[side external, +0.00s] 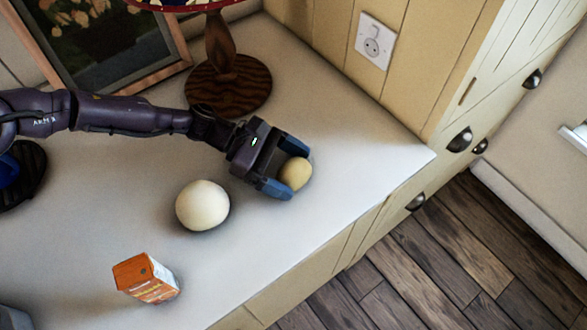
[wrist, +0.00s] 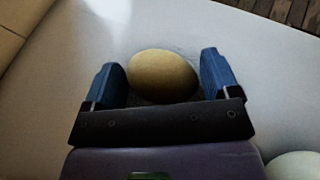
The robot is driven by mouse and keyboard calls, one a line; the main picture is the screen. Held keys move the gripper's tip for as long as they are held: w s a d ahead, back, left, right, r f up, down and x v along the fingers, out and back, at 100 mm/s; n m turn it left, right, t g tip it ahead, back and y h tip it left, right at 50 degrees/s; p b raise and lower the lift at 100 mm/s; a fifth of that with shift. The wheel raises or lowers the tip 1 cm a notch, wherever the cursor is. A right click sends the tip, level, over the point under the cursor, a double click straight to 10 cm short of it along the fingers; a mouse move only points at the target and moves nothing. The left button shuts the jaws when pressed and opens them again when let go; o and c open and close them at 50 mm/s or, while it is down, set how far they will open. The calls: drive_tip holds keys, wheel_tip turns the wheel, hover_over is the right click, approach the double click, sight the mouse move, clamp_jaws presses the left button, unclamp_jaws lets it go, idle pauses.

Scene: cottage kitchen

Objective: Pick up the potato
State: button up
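The potato (side external: 295,173) is a small yellow-brown oval on the white counter, near its right end. It also shows in the wrist view (wrist: 163,75), between the two blue fingers. My gripper (side external: 286,167) is open around the potato, one finger on each side. In the wrist view my gripper (wrist: 166,78) shows gaps between the potato and both fingers, the wider one on the right. The potato's near side is partly hidden by the gripper body in the wrist view.
A cream-white ball (side external: 202,205) sits close to my gripper, to its left. An orange box (side external: 146,278) stands at the front. A wooden lamp base (side external: 229,85) and a framed picture (side external: 100,40) are behind my arm. The counter's edge (side external: 345,232) is to the right.

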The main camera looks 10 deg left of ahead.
drive_tip(key=c, duration=0.6)
drive_tip(key=shift+o, duration=0.2)
